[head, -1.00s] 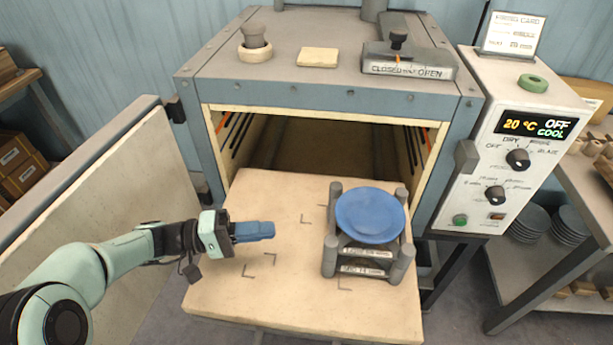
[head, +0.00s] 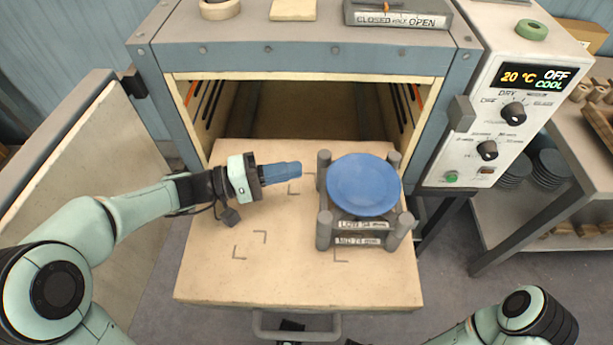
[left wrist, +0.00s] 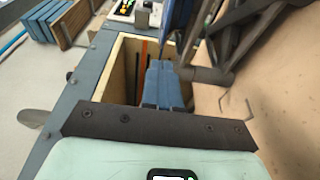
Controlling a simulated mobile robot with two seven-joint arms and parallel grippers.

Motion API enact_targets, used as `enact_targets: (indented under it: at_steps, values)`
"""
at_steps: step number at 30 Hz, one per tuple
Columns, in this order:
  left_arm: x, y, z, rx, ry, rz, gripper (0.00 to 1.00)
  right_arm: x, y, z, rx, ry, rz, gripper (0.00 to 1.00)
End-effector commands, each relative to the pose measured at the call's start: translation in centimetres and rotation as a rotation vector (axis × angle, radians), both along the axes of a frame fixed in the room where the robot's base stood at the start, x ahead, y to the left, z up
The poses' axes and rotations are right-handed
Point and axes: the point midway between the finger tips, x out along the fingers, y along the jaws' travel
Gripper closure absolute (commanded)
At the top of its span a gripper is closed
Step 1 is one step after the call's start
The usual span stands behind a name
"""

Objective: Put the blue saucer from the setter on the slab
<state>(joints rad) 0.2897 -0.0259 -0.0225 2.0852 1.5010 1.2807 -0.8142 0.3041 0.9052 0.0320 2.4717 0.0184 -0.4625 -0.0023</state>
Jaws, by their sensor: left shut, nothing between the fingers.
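The blue saucer (head: 363,185) lies on top of the grey setter (head: 325,228), a small rack with corner posts and labels on its front. The setter stands on the right part of the pale slab (head: 275,270), which sticks out of the kiln mouth. My left gripper (head: 298,169) is shut and empty above the slab, just left of the setter and apart from the saucer. Its blue fingers show in the left wrist view (left wrist: 163,85), with the saucer (left wrist: 178,28) edge-on beyond them.
The kiln (head: 300,60) stands open behind the slab, its door (head: 80,170) swung out at left. A control panel (head: 510,110) is at right. Corner marks are drawn on the slab, whose front left is bare. A handle (head: 297,330) juts out in front.

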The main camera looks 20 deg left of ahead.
Motion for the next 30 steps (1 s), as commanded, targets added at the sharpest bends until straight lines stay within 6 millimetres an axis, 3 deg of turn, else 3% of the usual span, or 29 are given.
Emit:
enact_targets:
  at_steps: [3,9,23,30]
  values:
    - [-0.2,-2.0,0.1,-0.001,-0.001,-0.003,1.00,0.1,0.0,-0.1,-0.001,-0.004,-0.001,0.57]
    - [-0.7,-3.9,0.0,0.000,0.000,-0.001,1.00,0.2,-0.1,-0.2,-0.003,-0.007,-0.002,0.57]
    - [-0.8,-4.5,0.0,0.001,-0.002,-0.001,1.00,0.4,-0.2,-0.4,-0.004,-0.010,-0.004,0.57]
    - [-1.7,-8.0,-0.4,0.001,-0.004,-0.005,1.00,3.7,-1.8,-3.5,-0.047,-0.098,-0.041,0.57]
